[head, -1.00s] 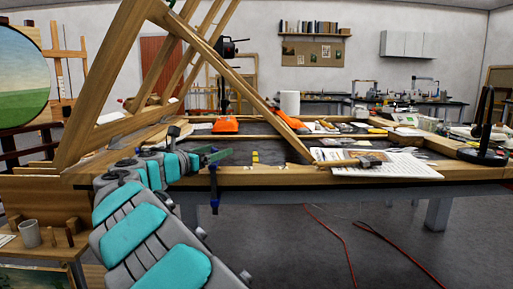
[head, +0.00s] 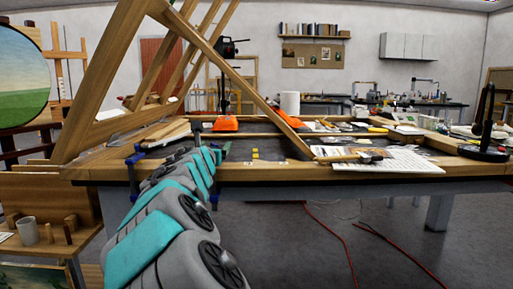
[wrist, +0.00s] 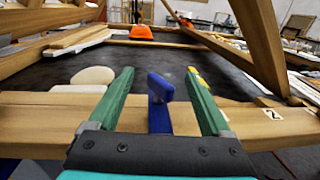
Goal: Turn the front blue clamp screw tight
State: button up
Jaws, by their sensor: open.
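In the wrist view, a blue clamp screw (wrist: 160,88) with a flat paddle-like head stands upright at the wooden frame's front rail (wrist: 40,112). My gripper (wrist: 159,74) is open, with one green finger on each side of the blue head and visible gaps to both. Its dark palm hides the lower part of the clamp. In the head view, my arm covers most of the gripper, and only a bit of green finger shows above the rail. Another blue clamp (head: 133,172) sits on the front edge left of my arm.
A slanted wooden beam (head: 245,82) rises over the frame, also close on the right in the wrist view. An orange object (head: 225,124) lies farther back. Papers (head: 395,160) and a black stand (head: 485,130) occupy the table's right side. Red cables (head: 375,232) lie on the floor.

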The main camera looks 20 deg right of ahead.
jog(key=shift+d+f+n+t+y+b, duration=0.15)
jog(key=shift+n+t+y+b, duration=0.25)
jog(key=shift+n+y+b, duration=0.8)
jog(key=shift+y+b, duration=0.6)
jog(key=shift+b, duration=0.3)
jog(key=shift+f+y+b, duration=0.15)
jog(key=shift+y+b, duration=0.15)
jog(key=shift+b, duration=0.2)
jog(key=shift+a+n+t+y+b, duration=0.2)
jog(key=shift+n+t+y+b, duration=0.1)
jog(key=shift+n+y, duration=0.2)
jog(key=shift+n+y+b, duration=0.5)
jog(key=shift+y+b, duration=0.2)
jog(key=shift+r+n+y+b, duration=0.25)
jog(key=shift+n+y+b, duration=0.45)
jog(key=shift+y, duration=0.6)
jog(key=shift+y, duration=0.3)
